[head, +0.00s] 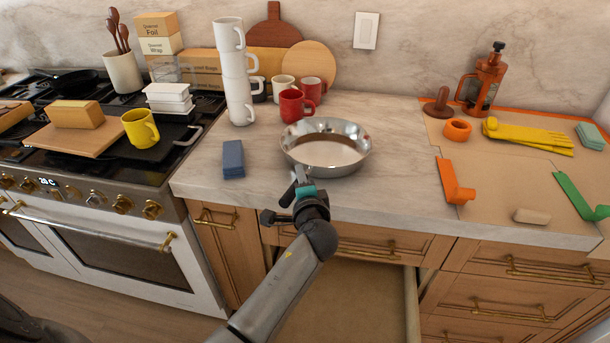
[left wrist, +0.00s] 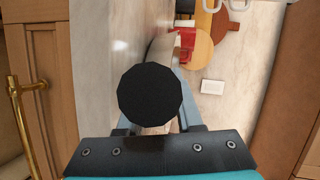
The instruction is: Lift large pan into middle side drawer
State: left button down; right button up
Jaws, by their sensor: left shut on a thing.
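The large pan (head: 357,154), shiny silver and round, is near the middle of the marble counter in the head view, its handle towards me. I cannot tell whether its base touches the counter. My left gripper (head: 303,184) is shut on the pan's handle at the front of the pan and partly hides it. In the left wrist view a dark round shape sits between the fingers and blocks much of the pan. The open drawer (head: 350,302) is below the counter edge, partly hidden by my left arm; its visible floor is bare. My right gripper is out of view.
Red mugs (head: 297,105) and stacked white mugs (head: 238,85) stand behind and left of the pan. A blue block (head: 233,160) lies to its left. An orange tool (head: 453,181) lies right. The counter between pan and orange tool is clear.

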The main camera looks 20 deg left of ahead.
pick_arm(q)
jog(key=shift+r+p, duration=2.65)
jog(key=shift+r, duration=7.3)
jog(key=s+d+f+m+t+h+b, duration=0.2)
jog(key=s+d+f+m+h+b, duration=0.4)
jog(key=s+d, duration=0.4)
notch_tip(320, 180, down, 2)
jog(key=shift+s+f+m+h+b, duration=0.1)
jog(key=shift+s+m+h+b, duration=0.35)
jog(key=shift+s+h, duration=0.75)
